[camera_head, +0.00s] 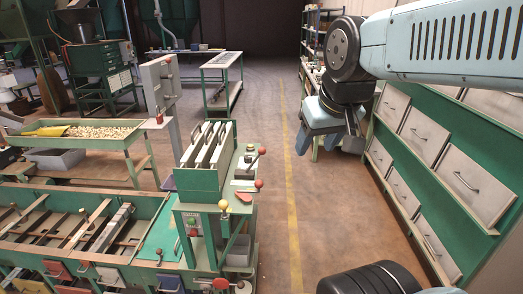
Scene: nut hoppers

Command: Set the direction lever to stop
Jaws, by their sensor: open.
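My gripper (327,142) hangs open and empty, high over the aisle, right of the machine and apart from the levers. Its fingertips are partly hidden.
A long green sorting bench (90,205) fills the left front. A table of nuts with a yellow scoop (42,131) is behind it. A grey control post (158,85) stands behind the machine. Green drawer cabinets (440,135) line the right. The aisle with a yellow line (291,215) is clear.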

